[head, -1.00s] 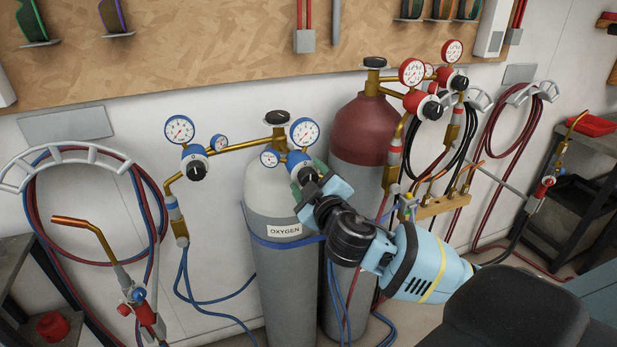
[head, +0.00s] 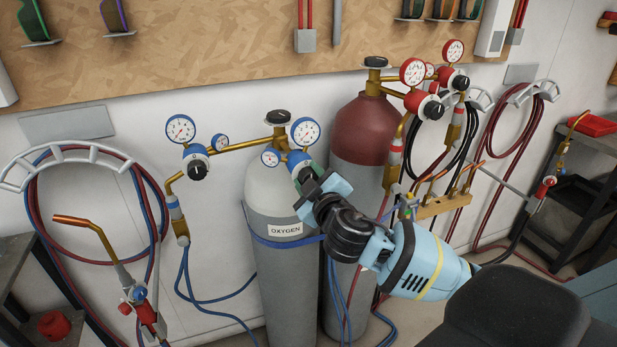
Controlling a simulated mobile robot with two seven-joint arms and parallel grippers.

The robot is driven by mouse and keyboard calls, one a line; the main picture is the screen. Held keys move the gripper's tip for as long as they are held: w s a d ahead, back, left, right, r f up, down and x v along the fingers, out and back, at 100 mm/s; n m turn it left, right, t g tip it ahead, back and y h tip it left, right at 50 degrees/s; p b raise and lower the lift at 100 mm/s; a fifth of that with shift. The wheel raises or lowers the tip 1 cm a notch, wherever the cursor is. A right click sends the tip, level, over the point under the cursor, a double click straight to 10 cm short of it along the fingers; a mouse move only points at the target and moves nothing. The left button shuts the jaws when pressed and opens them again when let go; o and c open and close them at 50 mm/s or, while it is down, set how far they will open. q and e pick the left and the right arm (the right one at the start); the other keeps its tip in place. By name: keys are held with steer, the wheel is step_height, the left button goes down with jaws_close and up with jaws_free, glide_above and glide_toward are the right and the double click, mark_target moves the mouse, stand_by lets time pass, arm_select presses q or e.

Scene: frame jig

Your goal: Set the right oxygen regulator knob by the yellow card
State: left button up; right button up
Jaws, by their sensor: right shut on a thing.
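The right oxygen regulator (head: 297,159) sits on the grey oxygen cylinder (head: 283,270), with a large blue-rimmed gauge (head: 305,131) above and a smaller one (head: 270,157) to its left. My right gripper (head: 307,180) is at the front of this regulator, shut on its black knob. The fingers hide most of the knob, so I cannot read its pointer. I cannot make out a yellow card in this view. My left gripper is not in view.
The left oxygen regulator's black knob (head: 198,170) is uncovered. A maroon-topped cylinder (head: 365,130) with red regulators stands close behind my right gripper. Blue hoses (head: 187,275) hang at the left. A torch (head: 130,290) stands at front left.

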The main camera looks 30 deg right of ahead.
steer(key=m, duration=0.3)
steer(key=shift+m, duration=0.4)
steer(key=m, duration=0.3)
steer(key=shift+m+p, duration=0.35)
steer(key=shift+m, duration=0.05)
steer(key=m+p, duration=0.1)
steer(key=m, duration=0.2)
steer(key=shift+r, duration=0.15)
steer(key=m+p, duration=0.1)
steer(key=m, duration=0.3)
steer(key=shift+m, duration=0.8)
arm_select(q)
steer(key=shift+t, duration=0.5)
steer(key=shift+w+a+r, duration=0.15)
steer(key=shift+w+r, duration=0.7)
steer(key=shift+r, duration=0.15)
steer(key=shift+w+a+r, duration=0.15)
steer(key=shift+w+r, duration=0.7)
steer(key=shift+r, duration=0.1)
arm_select(e)
steer(key=shift+d+m, duration=0.1)
steer(key=shift+m, duration=1)
